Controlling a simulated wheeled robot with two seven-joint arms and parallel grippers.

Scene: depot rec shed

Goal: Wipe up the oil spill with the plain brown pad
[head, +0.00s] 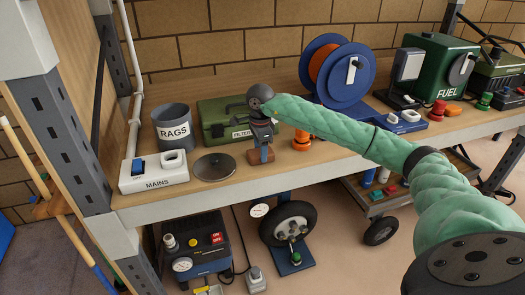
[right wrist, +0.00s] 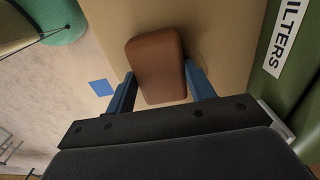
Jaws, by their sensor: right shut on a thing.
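My right gripper (head: 262,146) is shut on the brown pad (head: 260,156), near the front edge of the wooden bench. In the right wrist view the pad (right wrist: 157,66) is a plain brown block with rounded corners between the two blue fingers of the gripper (right wrist: 160,92). I cannot tell whether the pad touches the bench top. A faint, slightly darker tan patch (right wrist: 204,62) shows on the bench beside the pad; I cannot tell if it is the oil spill or a shadow. My left gripper is not in view.
A green FILTERS case (head: 225,112) stands behind. An orange object (head: 301,138) and a blue reel (head: 336,92) stand to the right.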

